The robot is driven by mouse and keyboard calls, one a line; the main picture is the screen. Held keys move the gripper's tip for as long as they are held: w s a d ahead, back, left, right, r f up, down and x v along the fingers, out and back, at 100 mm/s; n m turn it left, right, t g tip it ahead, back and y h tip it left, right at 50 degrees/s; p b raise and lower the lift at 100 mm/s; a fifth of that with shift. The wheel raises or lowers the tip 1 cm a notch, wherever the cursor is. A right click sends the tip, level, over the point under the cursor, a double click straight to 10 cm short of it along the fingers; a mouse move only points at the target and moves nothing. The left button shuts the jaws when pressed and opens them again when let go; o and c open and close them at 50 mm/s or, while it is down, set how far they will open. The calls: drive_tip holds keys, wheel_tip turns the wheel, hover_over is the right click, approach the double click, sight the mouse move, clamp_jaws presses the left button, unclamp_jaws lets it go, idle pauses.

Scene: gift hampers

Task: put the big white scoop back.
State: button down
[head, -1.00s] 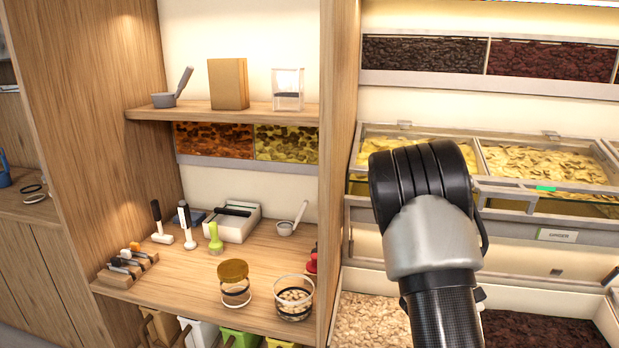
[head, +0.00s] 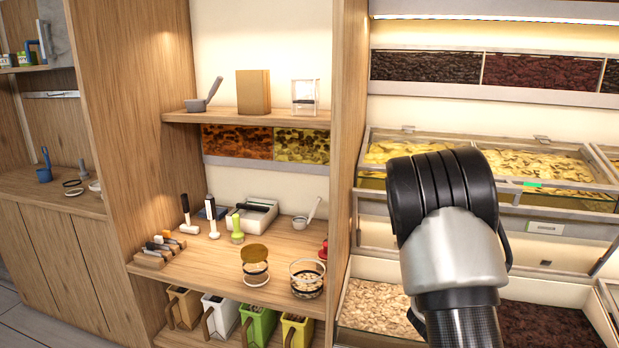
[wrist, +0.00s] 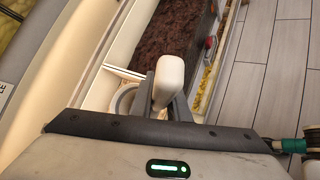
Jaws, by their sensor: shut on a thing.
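In the wrist view my gripper (wrist: 164,98) is shut on the thick, rounded white handle of the big white scoop (wrist: 169,75). The handle points up between the two grey fingers. A pale round rim (wrist: 125,99) shows beside the left finger; I cannot tell whether it is part of the scoop. The rest of the scoop is hidden behind the fingers and the gripper body. In the head view my arm stands in front of the bins at the right, and its gripper and the scoop are out of sight.
Glass-lidded bins of pale yellow pieces (head: 540,165) and lower bins of dark pieces (head: 545,325) are at the right. A wooden counter (head: 215,262) holds jars, brushes and a small white-handled scoop (head: 302,221). A grey scoop (head: 198,104) is on the shelf above. Grey floor (wrist: 265,80) is clear.

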drive_tip(key=a+r+n+t+y, duration=0.25)
drive_tip(key=a+r, duration=0.25)
drive_tip(key=a, duration=0.4)
drive_tip(key=s+a+r+n+t+y, duration=0.1)
drive_tip(key=a+r+n+y, duration=0.15)
drive_tip(key=a+r, duration=0.45)
drive_tip(key=a+r+n+t+y, duration=0.1)
drive_tip(key=a+r+n+t, duration=0.2)
drive_tip(key=a, duration=0.8)
wheel_tip(320, 180, up, 12)
drive_tip(key=g+p, duration=0.1)
drive_tip(key=p, duration=1.1)
drive_tip(key=shift+d, duration=0.35)
drive_tip(key=shift+s+f+g, duration=0.1)
drive_tip(key=shift+g, duration=0.15)
